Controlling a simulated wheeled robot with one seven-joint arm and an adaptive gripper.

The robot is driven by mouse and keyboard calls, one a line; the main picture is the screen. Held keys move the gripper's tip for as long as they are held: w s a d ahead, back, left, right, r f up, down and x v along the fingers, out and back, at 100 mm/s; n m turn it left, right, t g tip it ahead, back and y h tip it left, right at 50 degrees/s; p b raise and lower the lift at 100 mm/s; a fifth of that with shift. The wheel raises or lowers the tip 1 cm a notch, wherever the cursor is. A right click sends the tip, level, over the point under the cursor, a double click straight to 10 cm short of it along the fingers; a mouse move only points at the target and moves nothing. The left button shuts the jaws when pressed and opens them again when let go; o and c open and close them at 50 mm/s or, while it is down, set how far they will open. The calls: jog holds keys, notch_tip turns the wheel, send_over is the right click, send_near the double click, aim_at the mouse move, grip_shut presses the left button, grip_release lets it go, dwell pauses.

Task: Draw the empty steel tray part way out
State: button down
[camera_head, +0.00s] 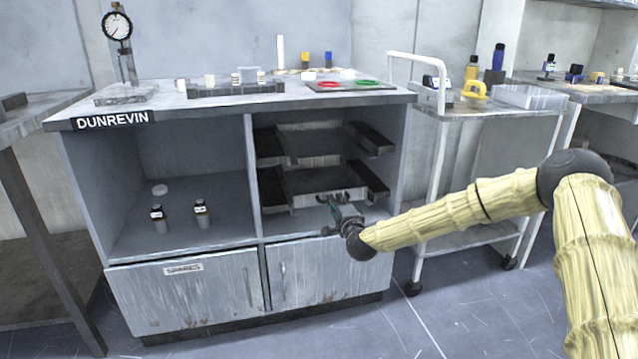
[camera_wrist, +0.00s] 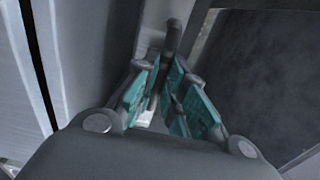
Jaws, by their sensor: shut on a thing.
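Two steel trays sit one above the other on dark side rails in the right open bay of the cabinet: an upper tray (camera_head: 308,161) and a lower tray (camera_head: 308,199). No load shows on either, though much of their floors is shaded. My gripper (camera_head: 336,206) is at the front of the lower tray, toward its right side. In the wrist view, the teal-padded fingers of my gripper (camera_wrist: 163,85) are shut around a grey handle (camera_wrist: 173,38). The fingers hide part of the handle and the tray's front edge.
Closed cabinet doors (camera_head: 190,295) lie below. A white-framed trolley (camera_head: 434,190) stands close on the right, near my forearm. Open floor (camera_head: 450,310) lies in front.

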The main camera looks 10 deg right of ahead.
jog(key=s+p, duration=0.2)
jog(key=s, duration=0.9)
jog(key=shift+s+d+p, duration=0.2)
jog(key=shift+s+p, duration=0.15)
jog(key=shift+s, duration=0.05)
dwell(1.9)
jog(key=c, duration=1.4)
grip_release()
jog(key=shift+f, duration=0.1)
jog(key=shift+s, duration=0.1)
